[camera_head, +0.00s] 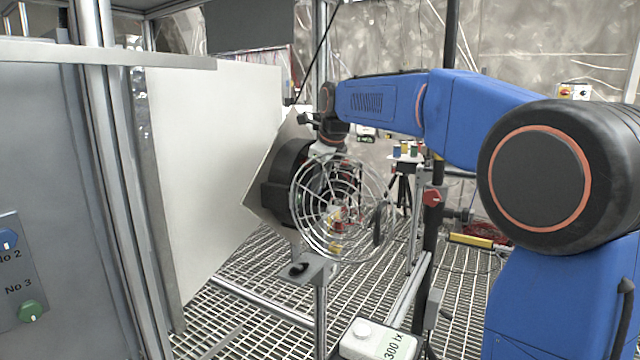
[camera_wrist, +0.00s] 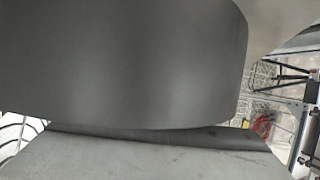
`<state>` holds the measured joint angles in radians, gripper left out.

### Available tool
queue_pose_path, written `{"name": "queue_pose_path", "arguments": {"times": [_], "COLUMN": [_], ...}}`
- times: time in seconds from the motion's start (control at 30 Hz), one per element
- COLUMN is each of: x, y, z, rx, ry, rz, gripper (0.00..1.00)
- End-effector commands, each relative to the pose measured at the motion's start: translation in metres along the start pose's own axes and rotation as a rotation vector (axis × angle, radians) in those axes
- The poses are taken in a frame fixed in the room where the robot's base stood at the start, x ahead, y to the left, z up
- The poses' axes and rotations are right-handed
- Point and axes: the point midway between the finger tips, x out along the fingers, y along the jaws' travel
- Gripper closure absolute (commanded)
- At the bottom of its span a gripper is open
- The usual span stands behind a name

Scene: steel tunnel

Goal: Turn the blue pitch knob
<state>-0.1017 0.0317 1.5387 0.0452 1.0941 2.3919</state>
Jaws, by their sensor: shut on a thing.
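A blue knob (camera_head: 7,240) labelled "No 2" sits on a grey panel at the far left edge of the head view, partly cut off. My gripper (camera_head: 327,146) is far to its right, pointing down at the top of a fan (camera_head: 285,190) with a black housing and a round wire guard. It appears shut on the fan's upper edge; the fingertips are mostly hidden. In the wrist view a dark curved surface (camera_wrist: 120,65), which seems to be the fan housing, fills most of the picture. Whether any knob is marked pitch cannot be read.
A green knob (camera_head: 31,311) labelled "No 3" is below the blue one. A metal post and white panel (camera_head: 215,150) stand between the knobs and the fan. The floor is grating.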

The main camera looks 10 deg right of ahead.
Motion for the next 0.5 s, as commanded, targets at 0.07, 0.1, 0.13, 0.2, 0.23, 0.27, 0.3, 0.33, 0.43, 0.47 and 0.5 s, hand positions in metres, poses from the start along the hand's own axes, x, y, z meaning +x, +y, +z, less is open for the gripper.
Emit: {"name": "queue_pose_path", "arguments": {"times": [0.07, 0.1, 0.13, 0.2, 0.23, 0.27, 0.3, 0.33, 0.43, 0.47, 0.5], "x": [-0.0004, -0.0004, 0.0003, 0.0002, 0.0004, 0.0004, 0.0007, 0.0011, 0.0010, 0.0009, 0.0008], "y": [0.0041, 0.0047, 0.0055, 0.0060, 0.0066, 0.0066, 0.0067, 0.0069, 0.0072, 0.0072, 0.0073], "z": [-0.0003, -0.0001, -0.0002, -0.0004, -0.0007, -0.0006, -0.0009, -0.0010, -0.0007, -0.0005, -0.0004], "rx": [-0.028, -0.039, -0.049, -0.066, -0.074, -0.080, -0.088, -0.092, -0.105, -0.108, -0.109], "ry": [0.001, 0.000, 0.001, 0.000, 0.002, 0.001, 0.002, 0.002, 0.001, 0.000, -0.001], "rz": [-0.056, -0.086, -0.106, -0.153, -0.169, -0.187, -0.205, -0.217, -0.247, -0.253, -0.258], "gripper": [1.00, 1.00, 1.00, 1.00, 1.00, 1.00, 1.00, 1.00, 1.00, 1.00, 1.00]}}
